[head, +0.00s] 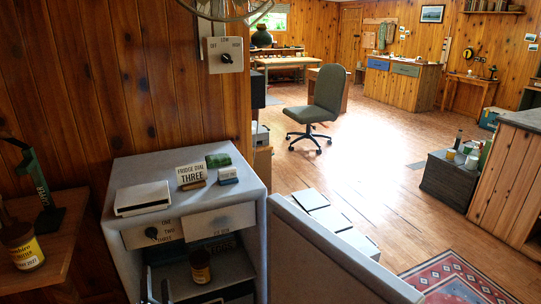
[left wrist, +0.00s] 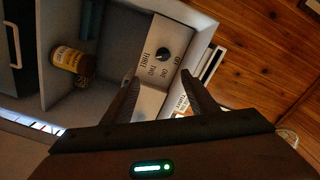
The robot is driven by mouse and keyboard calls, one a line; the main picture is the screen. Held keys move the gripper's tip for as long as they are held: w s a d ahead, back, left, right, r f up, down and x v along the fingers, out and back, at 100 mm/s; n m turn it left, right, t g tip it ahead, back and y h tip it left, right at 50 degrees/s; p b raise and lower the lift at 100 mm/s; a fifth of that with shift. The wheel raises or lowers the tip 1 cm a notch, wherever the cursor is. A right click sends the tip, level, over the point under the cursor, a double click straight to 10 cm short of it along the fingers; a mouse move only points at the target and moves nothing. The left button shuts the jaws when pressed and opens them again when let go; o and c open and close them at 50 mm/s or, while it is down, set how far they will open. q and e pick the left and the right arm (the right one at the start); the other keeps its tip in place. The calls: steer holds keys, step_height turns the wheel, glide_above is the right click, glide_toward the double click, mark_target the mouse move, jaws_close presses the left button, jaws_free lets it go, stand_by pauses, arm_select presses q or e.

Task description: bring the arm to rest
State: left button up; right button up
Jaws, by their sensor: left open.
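My left gripper (head: 157,291) shows as two dark fingertips at the bottom edge of the head view, in front of the small grey fridge (head: 258,215). In the left wrist view its fingers (left wrist: 162,95) are spread with nothing between them. Beyond them is a black dial (left wrist: 161,54) on a light panel marked ONE, TWO, THREE; it also shows in the head view (head: 151,232). The gap between fingertips and dial is hard to judge. Which number the dial points to is too small to tell. My right gripper is in neither view.
A jar (head: 200,266) stands inside the open fridge. A sign reading "FRIDGE DIAL THREE" (head: 190,174) and a white box (head: 142,198) sit on top. A wooden shelf (head: 50,250) with another jar (head: 22,246) is at left. An office chair (head: 325,100) stands on open floor behind.

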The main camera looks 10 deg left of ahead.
arm_select(q)
steer(key=s+d+f+g+h, duration=0.1)
steer(key=s+d+f+h, duration=0.3)
steer(key=f, duration=0.6)
steer(key=s+d+f+g+h, duration=0.1)
steer(key=s+d+f+g, duration=0.1)
steer(key=d+f, duration=0.5)
steer(key=s+d+f+g+h, duration=0.1)
steer(key=s+d+f+h, duration=0.2)
steer(key=f, duration=0.9)
steer(key=s+d+f+n+g+h, duration=0.1)
steer(key=s+d+f, duration=0.3)
steer(key=s+f, duration=0.4)
steer(key=s+d+f+n+g+h, duration=0.1)
steer(key=s+d+f+n+g, duration=0.2)
steer(key=s+f, duration=0.6)
steer(key=s+d, duration=0.1)
steer(key=s, duration=0.5)
steer(key=shift+s+d+f+h, duration=0.15)
steer(key=shift+d+f+h, duration=0.1)
steer(key=shift+d+h, duration=0.05)
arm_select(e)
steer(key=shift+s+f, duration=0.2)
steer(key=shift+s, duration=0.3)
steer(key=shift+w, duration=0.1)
